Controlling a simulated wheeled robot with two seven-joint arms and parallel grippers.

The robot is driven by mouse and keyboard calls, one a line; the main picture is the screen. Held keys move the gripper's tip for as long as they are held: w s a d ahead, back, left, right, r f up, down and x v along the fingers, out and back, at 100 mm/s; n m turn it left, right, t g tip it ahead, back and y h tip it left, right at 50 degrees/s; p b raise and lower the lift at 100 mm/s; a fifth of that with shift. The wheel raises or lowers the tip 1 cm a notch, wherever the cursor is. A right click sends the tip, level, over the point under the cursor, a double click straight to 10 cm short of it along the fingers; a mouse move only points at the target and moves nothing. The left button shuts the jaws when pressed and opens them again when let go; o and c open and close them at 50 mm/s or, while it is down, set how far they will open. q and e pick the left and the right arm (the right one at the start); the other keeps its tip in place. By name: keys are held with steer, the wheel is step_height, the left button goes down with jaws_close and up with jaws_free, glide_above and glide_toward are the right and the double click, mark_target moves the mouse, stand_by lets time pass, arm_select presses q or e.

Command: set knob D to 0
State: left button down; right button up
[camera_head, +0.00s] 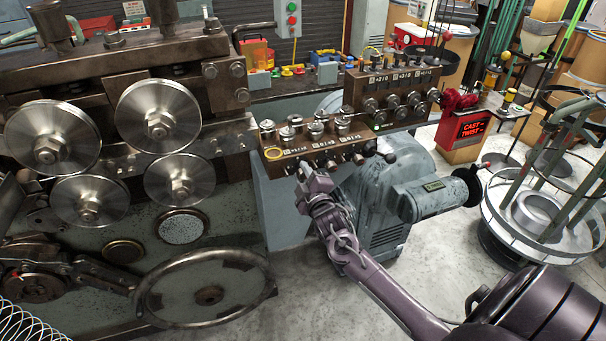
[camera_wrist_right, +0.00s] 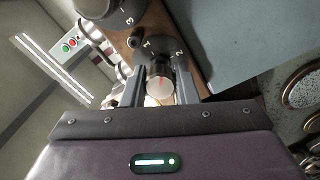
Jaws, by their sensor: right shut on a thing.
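My right gripper (camera_head: 308,178) is at the front face of the lower brown knob block (camera_head: 345,134), near its left end. In the right wrist view its two fingers (camera_wrist_right: 161,88) stand on both sides of a silver knob (camera_wrist_right: 160,86) and are shut on it. My left gripper is not in view.
A second dial (camera_wrist_right: 97,6) sits close beside the held knob. An upper block (camera_head: 392,88) carries more knobs behind the lower one. Large steel rollers (camera_head: 158,114) stand at left and a motor (camera_head: 425,197) below right. Open floor lies in front.

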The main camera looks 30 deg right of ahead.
steer(key=n, duration=0.6)
steer(key=shift+n+p, duration=0.3)
steer(key=shift+p, duration=0.1)
steer(key=n+p, duration=0.1)
steer(key=n, duration=0.5)
steer(key=n+p, duration=0.1)
steer(key=n, duration=0.5)
steer(key=shift+n, duration=0.4)
steer(key=n+p, duration=0.2)
steer(key=n, duration=0.4)
steer(key=shift+f+n, duration=0.1)
steer(key=shift+n, duration=0.2)
steer(key=o, duration=0.7)
